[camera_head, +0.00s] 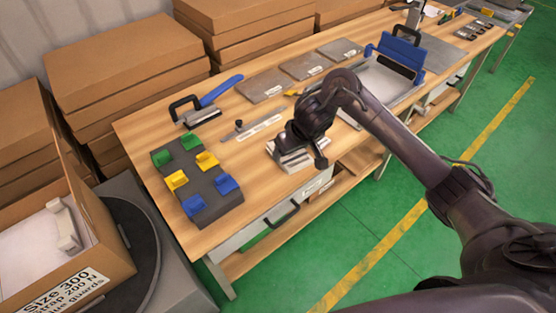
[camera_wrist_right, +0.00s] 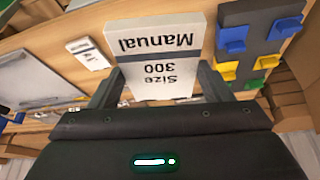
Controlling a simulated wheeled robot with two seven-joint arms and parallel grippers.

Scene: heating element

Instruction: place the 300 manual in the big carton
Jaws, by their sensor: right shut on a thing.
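The 300 manual (camera_wrist_right: 157,58), a white booklet reading "Size 300 Manual", appears upside down in the right wrist view. My right gripper (camera_wrist_right: 158,88) is shut on it, one finger on each side. In the head view my right gripper (camera_head: 306,150) is at the front edge of the workbench, over a white stack (camera_head: 290,160); it partly hides this stack, and I cannot tell the held manual apart from it. The big carton (camera_head: 100,262) stands open at lower left, labelled "Size 300", with white pieces inside. My left gripper is not in view.
On the workbench (camera_head: 140,128) a dark block (camera_head: 215,208) with green, yellow and blue pieces lies between the right gripper and the carton. A black-handled tool (camera_head: 198,116) and flat grey plates (camera_head: 264,86) lie farther back. Stacked flat cartons (camera_head: 125,65) stand behind.

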